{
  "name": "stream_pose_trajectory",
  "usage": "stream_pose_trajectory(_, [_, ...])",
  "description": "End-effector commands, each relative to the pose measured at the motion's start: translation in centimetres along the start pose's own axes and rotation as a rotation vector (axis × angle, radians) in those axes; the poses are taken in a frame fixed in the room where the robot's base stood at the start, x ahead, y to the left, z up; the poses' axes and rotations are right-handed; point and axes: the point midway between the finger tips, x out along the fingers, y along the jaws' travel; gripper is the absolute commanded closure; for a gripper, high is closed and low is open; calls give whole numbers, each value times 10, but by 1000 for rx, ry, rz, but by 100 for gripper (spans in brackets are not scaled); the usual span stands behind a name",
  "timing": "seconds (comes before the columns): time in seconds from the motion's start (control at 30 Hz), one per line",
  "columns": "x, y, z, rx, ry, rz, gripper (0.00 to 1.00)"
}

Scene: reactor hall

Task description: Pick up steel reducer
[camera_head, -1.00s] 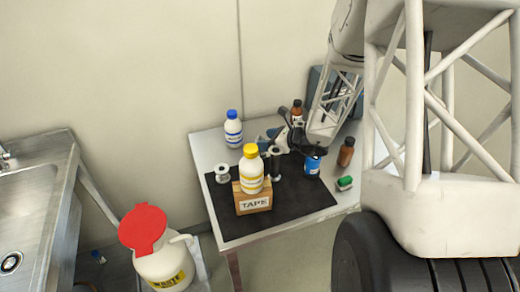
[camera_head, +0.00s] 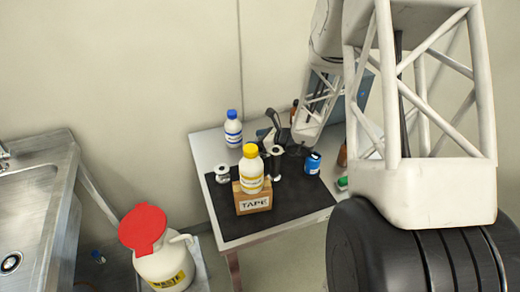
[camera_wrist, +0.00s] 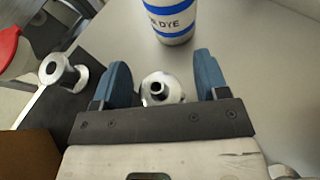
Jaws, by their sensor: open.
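My gripper (camera_wrist: 162,74) is open, with its two blue fingers apart in the wrist view. A shiny round steel piece with a dark central hole (camera_wrist: 163,92) shows between the fingers, its lower edge near the gripper's dark bar; I cannot tell its height relative to the fingertips. It looks like the steel reducer. A flanged steel spool piece (camera_wrist: 62,72) lies outside the left finger; it also shows on the black mat in the head view (camera_head: 222,174). Another flanged metal piece (camera_head: 277,161) stands upright right of the yellow-capped bottle.
A blue-banded dye bottle (camera_wrist: 166,18) stands just beyond the fingers. A blue can (camera_head: 313,163) stands to the right. The mat's front (camera_head: 240,228) is clear.

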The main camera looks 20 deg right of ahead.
Motion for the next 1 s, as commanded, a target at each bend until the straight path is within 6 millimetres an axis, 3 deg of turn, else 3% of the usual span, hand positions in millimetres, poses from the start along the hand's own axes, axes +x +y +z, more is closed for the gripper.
stream_pose_trajectory(0.63, [4, 0, 0, 0, 0, 0, 33])
stream_pose_trajectory(1.0, [4, 0, 0, 0, 0, 0, 89])
